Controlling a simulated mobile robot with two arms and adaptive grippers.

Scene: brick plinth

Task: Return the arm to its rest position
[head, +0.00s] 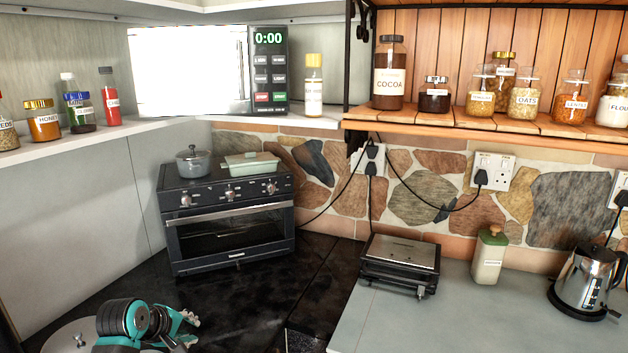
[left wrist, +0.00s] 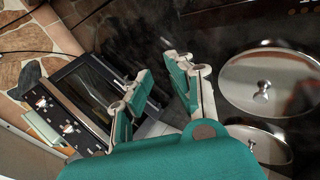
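My left arm (head: 130,322) is low at the bottom left of the head view, over the dark worktop. My left gripper (head: 190,320) is partly hidden behind its own wrist there. In the left wrist view its two teal fingers (left wrist: 158,66) stand apart with nothing between them, so it is open and empty. It is clear of the oven (head: 228,222). My right gripper is in neither view.
A round metal lid (head: 62,342) lies beside my left arm; two lids (left wrist: 268,88) show in the wrist view. A pot (head: 194,166) and a green dish (head: 251,166) sit on the oven. A grill (head: 400,262), canister (head: 489,258) and kettle (head: 586,278) stand right.

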